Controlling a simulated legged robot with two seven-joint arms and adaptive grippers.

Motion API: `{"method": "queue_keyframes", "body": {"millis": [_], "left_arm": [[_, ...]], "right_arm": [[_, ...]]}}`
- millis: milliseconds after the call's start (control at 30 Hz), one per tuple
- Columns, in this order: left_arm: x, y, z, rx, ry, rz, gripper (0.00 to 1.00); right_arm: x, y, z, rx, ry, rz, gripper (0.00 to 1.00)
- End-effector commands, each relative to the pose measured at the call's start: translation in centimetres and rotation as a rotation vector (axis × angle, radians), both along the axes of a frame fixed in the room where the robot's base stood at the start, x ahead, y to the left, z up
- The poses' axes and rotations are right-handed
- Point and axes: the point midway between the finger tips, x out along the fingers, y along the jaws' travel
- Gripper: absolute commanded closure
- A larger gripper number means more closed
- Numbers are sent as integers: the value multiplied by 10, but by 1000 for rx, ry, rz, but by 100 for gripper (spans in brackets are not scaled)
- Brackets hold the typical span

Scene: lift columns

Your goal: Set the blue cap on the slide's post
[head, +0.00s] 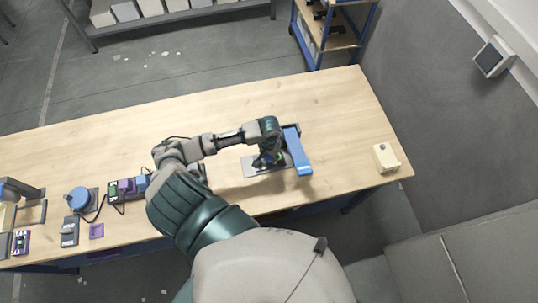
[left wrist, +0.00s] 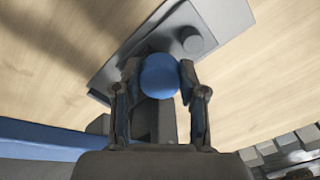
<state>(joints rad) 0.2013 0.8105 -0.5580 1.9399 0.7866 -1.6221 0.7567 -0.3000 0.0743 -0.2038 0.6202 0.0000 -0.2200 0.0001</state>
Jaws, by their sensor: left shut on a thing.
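My left gripper (head: 266,160) is over a grey metal plate (head: 252,171) on the wooden table. In the left wrist view, the gripper (left wrist: 159,74) is shut on the round blue cap (left wrist: 160,77), with a finger on each side. A short round grey post (left wrist: 194,41) stands on the plate (left wrist: 131,53), just beyond the cap and to its right in that view. The cap appears apart from the post; its height above the plate is hard to tell. The gripper hides the cap in the head view. My right gripper is not in view.
A long blue bar (head: 297,151) stands close beside the gripper, on its right. A cream box (head: 385,157) is near the table's right end. Several devices, including a blue round one (head: 80,198), crowd the left end. The table's (head: 330,107) far side is clear.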

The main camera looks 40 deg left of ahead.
Motion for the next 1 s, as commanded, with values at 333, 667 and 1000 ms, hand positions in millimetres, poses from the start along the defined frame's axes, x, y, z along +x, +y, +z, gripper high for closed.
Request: {"method": "queue_keyframes", "body": {"millis": [333,667,1000], "left_arm": [[-1,11,-5,-2,2,2,93],[0,17,-7,-2,1,1,93],[0,17,-7,-1,0,1,93]], "right_arm": [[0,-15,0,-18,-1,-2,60],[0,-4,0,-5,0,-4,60],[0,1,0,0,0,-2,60]]}}
